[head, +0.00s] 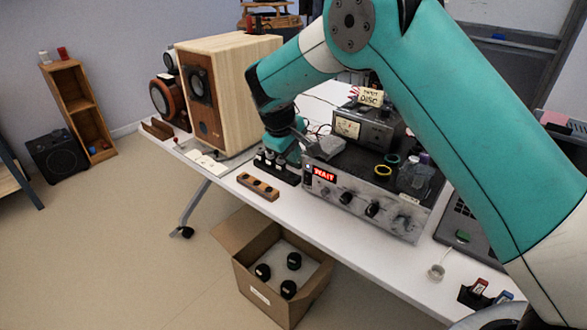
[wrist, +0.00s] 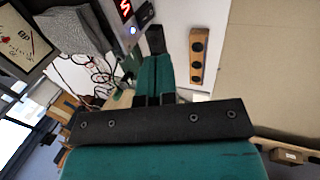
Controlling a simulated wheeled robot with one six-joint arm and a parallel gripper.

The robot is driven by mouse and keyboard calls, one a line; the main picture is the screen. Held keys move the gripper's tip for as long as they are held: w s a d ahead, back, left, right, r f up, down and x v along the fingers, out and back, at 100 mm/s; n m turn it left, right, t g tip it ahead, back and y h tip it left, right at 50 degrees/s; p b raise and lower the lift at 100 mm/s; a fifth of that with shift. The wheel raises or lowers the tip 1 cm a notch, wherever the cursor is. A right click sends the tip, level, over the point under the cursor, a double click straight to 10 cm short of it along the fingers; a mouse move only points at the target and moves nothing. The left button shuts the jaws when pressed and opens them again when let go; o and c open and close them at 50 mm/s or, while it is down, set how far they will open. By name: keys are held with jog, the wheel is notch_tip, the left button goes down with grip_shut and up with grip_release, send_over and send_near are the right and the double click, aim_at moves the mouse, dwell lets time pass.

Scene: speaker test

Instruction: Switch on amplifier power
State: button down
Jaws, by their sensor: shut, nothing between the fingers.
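The amplifier (head: 375,192) is a dark unit with a worn silver front on the white table; its red display reads WAIT. In the wrist view, part of its front (wrist: 136,14) shows at the top, with the red display and a small lit blue spot (wrist: 132,30). My gripper (head: 288,158) is just left of the amplifier's front left corner. In the wrist view its teal fingers (wrist: 155,70) are together with nothing between them, below the blue spot. I cannot tell whether they touch anything. The power switch is not clearly identifiable.
A wooden block with dark round inserts (head: 258,186) lies near the table's front edge. A wooden speaker (head: 222,90) stands left. A metered unit (head: 365,127) and tape rolls (head: 383,170) are on or behind the amplifier. A cardboard box (head: 258,287) is on the floor below.

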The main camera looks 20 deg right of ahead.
jog(key=shift+d+v, duration=0.2)
jog(key=shift+v, duration=1)
jog(key=shift+w, duration=0.15)
jog(key=s+r+y+p, duration=0.1)
jog(key=s+r+y, duration=0.1)
jog(key=s+r, duration=0.45)
jog(key=s+r+g+y, duration=0.1)
jog(key=s+r, duration=0.2)
jog(key=s, duration=0.6)
jog(key=s+r+y+p, duration=0.15)
jog(key=s+r, duration=0.25)
jog(key=s, duration=0.4)
jog(key=s+a+r+g+y, duration=0.1)
jog(key=s+y, duration=0.2)
jog(key=s, duration=1.1)
jog(key=shift+a+r, duration=0.15)
jog(key=shift+a, duration=0.2)
jog(key=shift+w, duration=0.1)
